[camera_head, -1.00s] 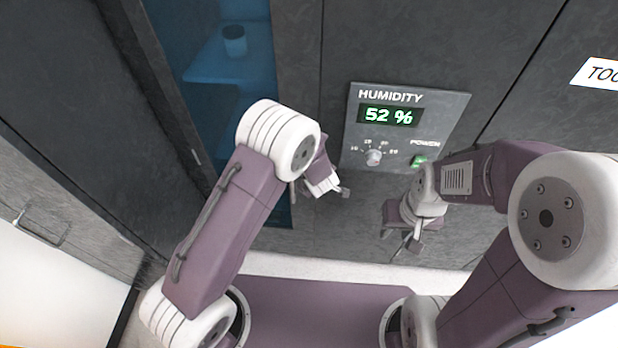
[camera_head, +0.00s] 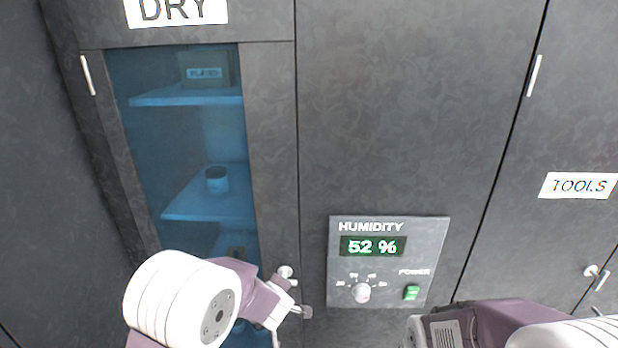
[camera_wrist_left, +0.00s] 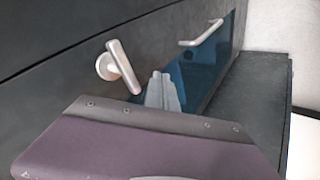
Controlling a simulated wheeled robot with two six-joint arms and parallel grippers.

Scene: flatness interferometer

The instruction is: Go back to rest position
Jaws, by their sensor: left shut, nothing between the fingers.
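My left gripper (camera_head: 290,318) is in front of the dark cabinet, low beside the DRY door's glass. In the left wrist view its two grey fingers (camera_wrist_left: 162,92) are together with nothing between them. A light door handle with a round base (camera_wrist_left: 118,66) stands beside the fingers in that view; I see a gap between them. What looks like the same handle (camera_head: 286,273) shows just above the gripper in the head view. My right arm (camera_head: 480,325) enters at the lower right; its gripper is below the frame.
The DRY cabinet's blue glass door (camera_head: 185,130) looks closed, with a small cup (camera_head: 216,179) on a shelf inside. The humidity panel (camera_head: 388,262) reads 52 % and has a lit green switch. A TOOLS cabinet (camera_head: 575,110) is at the right.

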